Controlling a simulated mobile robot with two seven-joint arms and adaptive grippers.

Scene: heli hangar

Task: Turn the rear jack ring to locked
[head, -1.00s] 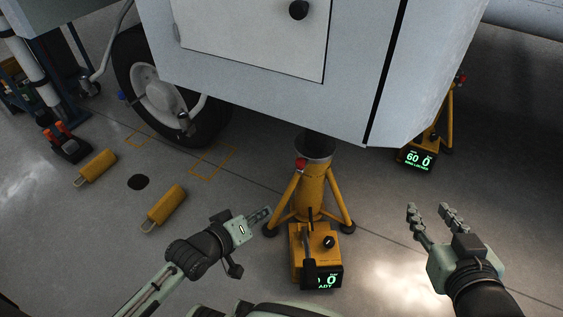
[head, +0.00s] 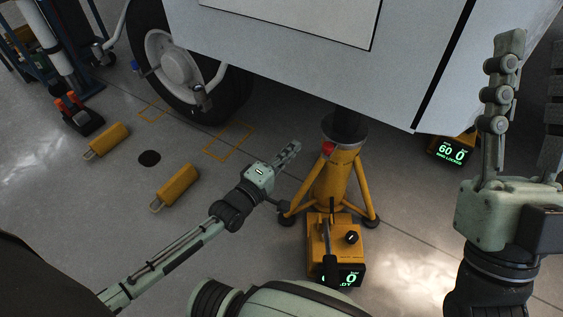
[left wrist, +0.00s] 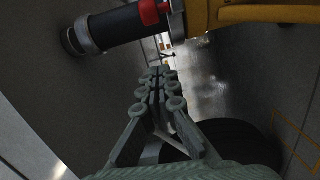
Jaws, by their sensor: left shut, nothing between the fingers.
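A yellow tripod jack (head: 330,182) stands under the pale grey body. A dark collar (head: 345,128) with a red knob (head: 328,148) sits at its top. I cannot tell the ring's setting from the collar. The jack's front display (head: 350,277) shows a green 0, partly hidden. My left gripper (head: 292,148) is shut and empty, left of the jack and apart from the knob. In the left wrist view its fingers (left wrist: 157,75) are together, below the red knob (left wrist: 150,12). My right gripper (head: 532,75) is open and empty, raised at the right.
A second jack's display (head: 452,150) reads 60.0 with a ring-locked line. The grey body (head: 350,75) overhangs the jack. A wheel (head: 180,60) stands behind left.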

